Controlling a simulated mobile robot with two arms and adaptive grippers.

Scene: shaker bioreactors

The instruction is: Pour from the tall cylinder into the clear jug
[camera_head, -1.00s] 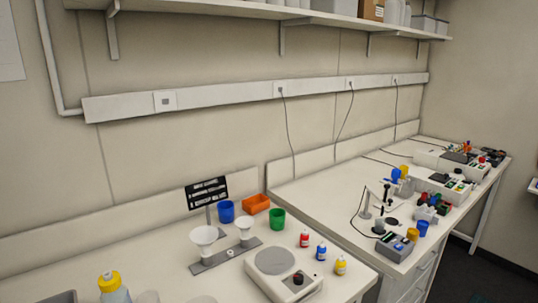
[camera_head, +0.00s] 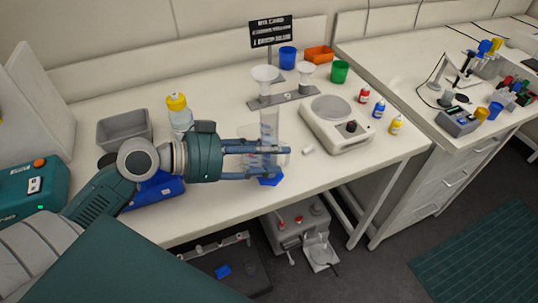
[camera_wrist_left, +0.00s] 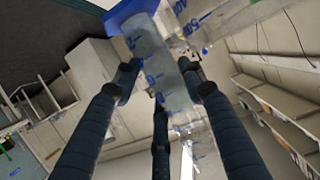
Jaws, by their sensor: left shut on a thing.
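The tall clear cylinder (camera_head: 269,127) stands upright in the head view, its blue foot (camera_head: 270,181) showing below my fingers near the bench's front edge. My left gripper (camera_head: 283,160) is shut around its lower part. In the left wrist view the fingers (camera_wrist_left: 163,82) close on the cylinder (camera_wrist_left: 152,62), which has blue marks. The clear jug (camera_wrist_left: 212,18), with blue graduations, shows close beside the cylinder at the top of the wrist view. In the head view it is largely hidden by the gripper and cylinder and hard to make out. My right gripper is not in view.
A yellow-capped bottle (camera_head: 180,115) and grey tray (camera_head: 125,128) stand left of the cylinder. A funnel stand (camera_head: 282,100) is behind it. A hotplate stirrer (camera_head: 336,120) and small bottles are to the right. A small white piece (camera_head: 307,150) lies nearby.

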